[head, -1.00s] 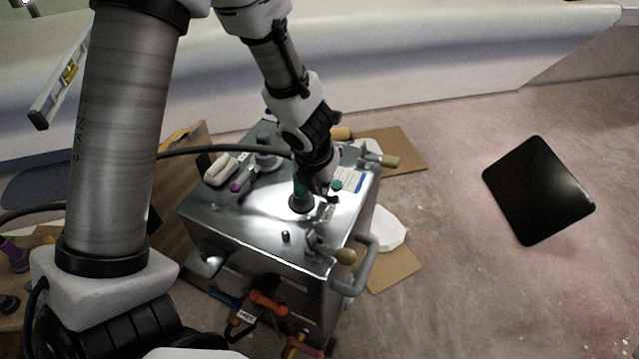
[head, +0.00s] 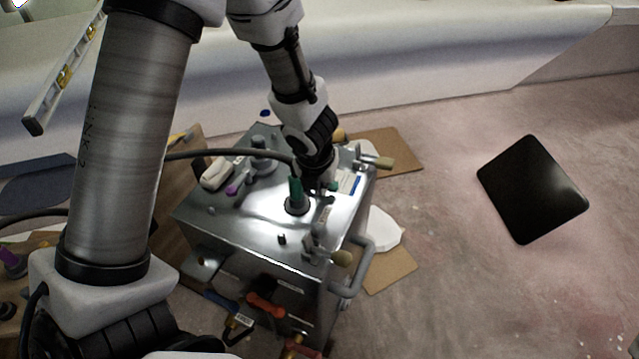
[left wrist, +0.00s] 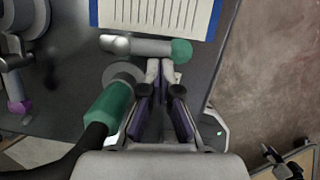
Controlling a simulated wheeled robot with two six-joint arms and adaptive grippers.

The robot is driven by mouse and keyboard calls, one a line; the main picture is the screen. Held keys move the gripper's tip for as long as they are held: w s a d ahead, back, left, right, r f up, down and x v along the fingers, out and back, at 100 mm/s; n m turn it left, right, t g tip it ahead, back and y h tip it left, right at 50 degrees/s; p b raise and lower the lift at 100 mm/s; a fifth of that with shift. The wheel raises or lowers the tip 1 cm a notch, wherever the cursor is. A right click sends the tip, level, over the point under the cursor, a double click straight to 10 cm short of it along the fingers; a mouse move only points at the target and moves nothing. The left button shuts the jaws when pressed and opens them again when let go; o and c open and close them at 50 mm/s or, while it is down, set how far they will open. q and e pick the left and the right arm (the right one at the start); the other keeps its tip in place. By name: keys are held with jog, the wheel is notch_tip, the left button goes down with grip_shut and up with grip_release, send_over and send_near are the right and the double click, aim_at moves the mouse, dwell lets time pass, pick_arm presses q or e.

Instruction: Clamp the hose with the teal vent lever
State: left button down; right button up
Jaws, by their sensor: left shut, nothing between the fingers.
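The hose is black with a green cuff (head: 296,190). The cuff stands on a round dark port on top of a metal box (head: 235,222). In the left wrist view, the cuff (left wrist: 108,108) lies just left of my fingers. The vent lever is a short metal bar with a teal knob (head: 333,186); in the left wrist view the knob (left wrist: 181,51) ends the bar on the right. My left gripper (head: 322,190) is shut and empty, its fingertips (left wrist: 160,68) close by the bar near the knob; contact cannot be told. My right gripper is not in view.
A purple-tipped lever (head: 233,188) and other fittings crowd the box top. Tan-knobbed handles (head: 384,162) and a grey rail (head: 362,262) stick out at its right side. A black panel (head: 533,189) lies on open floor to the right.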

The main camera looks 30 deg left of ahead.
pick_arm(q)
jog(key=n+p, duration=0.1)
jog(key=w+n+p, duration=0.1)
jog(key=shift+w+d+r+n+y, duration=0.15)
jog(key=shift+r+n+y, duration=0.1)
jog(key=shift+n+y, duration=0.15)
jog(key=w+n+g+p, duration=0.1)
jog(key=n+p, duration=0.2)
jog(key=w+a+n+g+y+p, duration=0.1)
jog(key=n+p, duration=0.2)
jog(key=p, duration=0.1)
jog(key=w+n+p, duration=0.1)
jog(key=n+p, duration=0.3)
jog(key=shift+w+a+g+y, duration=0.25)
jog(key=shift+w+g+y, duration=0.05)
jog(key=shift+w+g, duration=0.1)
jog(key=shift+w+a+f+n+g+p, duration=0.1)
jog(key=shift+w+a+n+g+p, duration=0.1)
jog(key=shift+n+p, duration=0.35)
jog(key=shift+w+a+n+g+p, duration=0.15)
jog(key=shift+n+p, duration=0.25)
jog(key=shift+n, duration=0.25)
jog(key=shift+w+a+f+n+g+p, duration=0.15)
jog(key=shift+a+n+g+p, duration=0.2)
jog(key=shift+n, duration=0.45)
